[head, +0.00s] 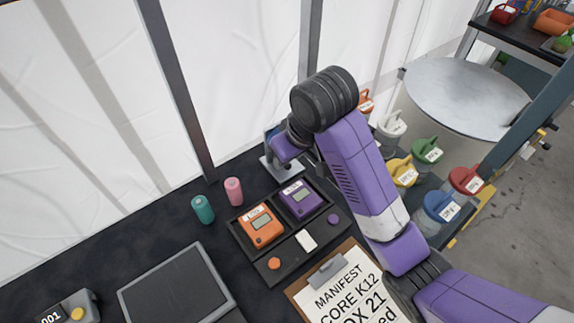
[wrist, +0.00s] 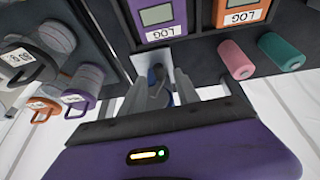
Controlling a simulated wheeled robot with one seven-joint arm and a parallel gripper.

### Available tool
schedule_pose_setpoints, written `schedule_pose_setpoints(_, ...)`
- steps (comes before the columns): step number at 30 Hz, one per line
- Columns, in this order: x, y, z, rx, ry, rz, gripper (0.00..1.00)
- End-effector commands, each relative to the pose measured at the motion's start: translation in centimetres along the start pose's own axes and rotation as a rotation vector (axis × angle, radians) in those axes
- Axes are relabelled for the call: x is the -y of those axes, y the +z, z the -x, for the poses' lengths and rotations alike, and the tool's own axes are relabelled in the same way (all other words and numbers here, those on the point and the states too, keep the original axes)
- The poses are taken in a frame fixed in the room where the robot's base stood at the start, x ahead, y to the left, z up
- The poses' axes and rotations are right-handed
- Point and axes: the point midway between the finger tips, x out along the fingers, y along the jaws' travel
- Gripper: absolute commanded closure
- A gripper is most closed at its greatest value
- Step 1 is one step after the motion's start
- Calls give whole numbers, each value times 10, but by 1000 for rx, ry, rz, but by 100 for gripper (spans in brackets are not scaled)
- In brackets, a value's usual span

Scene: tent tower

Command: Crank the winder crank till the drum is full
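The winder stands at the back of the dark table, its grey base plate (head: 268,170) and a bit of blue showing left of my arm in the head view. In the wrist view its pale base (wrist: 148,62) and a blue part (wrist: 177,99) show behind my fingers. My gripper (wrist: 161,88) is at the winder, its two grey fingers apart with a dark grey part, perhaps the crank, between or just behind them. I cannot tell whether they grip it. My arm hides most of the winder in the head view, and how full the drum is cannot be seen.
An orange logger (head: 261,228) and a purple logger (head: 299,201) sit in a black tray left of my arm. Teal (head: 203,209) and pink (head: 234,191) cylinders stand nearby. Several lidded jugs, one yellow (head: 402,172), stand right of my arm. A clipboard (head: 345,290) lies in front.

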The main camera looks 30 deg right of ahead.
Motion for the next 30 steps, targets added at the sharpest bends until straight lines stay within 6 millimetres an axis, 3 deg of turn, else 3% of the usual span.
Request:
schedule_pose_setpoints(6,-1,0,-18,3,0,-2,62)
schedule_pose_setpoints(15,0,0,-20,2,0,-1,62)
schedule_pose_setpoints(21,0,0,-20,2,0,-1,100)
schedule_pose_setpoints(30,0,0,-19,2,-8,-6,100)
